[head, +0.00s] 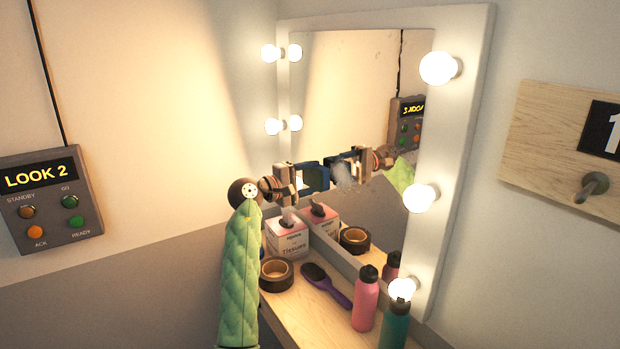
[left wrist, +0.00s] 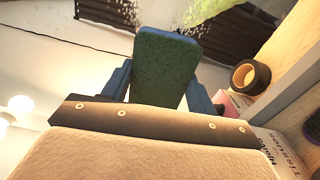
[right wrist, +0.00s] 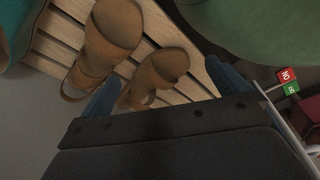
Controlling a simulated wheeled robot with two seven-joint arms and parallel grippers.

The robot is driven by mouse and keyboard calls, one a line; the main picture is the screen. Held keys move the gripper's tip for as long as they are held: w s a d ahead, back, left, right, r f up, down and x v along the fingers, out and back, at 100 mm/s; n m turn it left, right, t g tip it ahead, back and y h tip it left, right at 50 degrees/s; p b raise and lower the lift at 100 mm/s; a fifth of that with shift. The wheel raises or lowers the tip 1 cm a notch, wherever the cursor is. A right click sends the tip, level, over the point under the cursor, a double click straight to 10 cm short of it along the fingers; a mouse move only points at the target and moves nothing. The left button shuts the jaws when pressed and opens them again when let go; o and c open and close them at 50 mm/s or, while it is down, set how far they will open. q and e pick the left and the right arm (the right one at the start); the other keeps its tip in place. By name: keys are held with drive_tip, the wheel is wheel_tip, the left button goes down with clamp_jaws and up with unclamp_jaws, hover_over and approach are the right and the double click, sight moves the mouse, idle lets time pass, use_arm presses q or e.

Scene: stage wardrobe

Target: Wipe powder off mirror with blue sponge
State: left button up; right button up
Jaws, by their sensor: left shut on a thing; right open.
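The mirror (head: 345,90) hangs in a white frame with lit bulbs. A whitish powder patch (head: 344,176) shows low on the glass, with fainter specks to its right. My left gripper (head: 312,178) is at the lower part of the mirror, beside the powder patch, and its reflection shows in the glass. It is shut on the blue sponge, which looks dark blue-green in the left wrist view (left wrist: 165,65) and stands between the fingers. I cannot tell if the sponge touches the glass. My right gripper (right wrist: 165,88) is open and empty in the right wrist view.
Below the mirror, a shelf (head: 305,308) holds a tissue box (head: 287,238), a tape roll (head: 276,274), a purple hairbrush (head: 326,284), a pink bottle (head: 365,300) and a teal bottle (head: 395,326). Brown sandals (right wrist: 115,25) on a slatted rack (right wrist: 60,40) lie below my right gripper.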

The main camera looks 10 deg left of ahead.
use_arm(q)
drive_tip(key=shift+w+d, duration=0.1)
drive_tip(key=shift+d, duration=0.25)
drive_tip(key=shift+w+d, duration=0.1)
drive_tip(key=shift+w+d+b, duration=0.45)
drive_tip(key=shift+b, duration=0.3)
drive_tip(key=shift+d, duration=0.1)
idle(0.4)
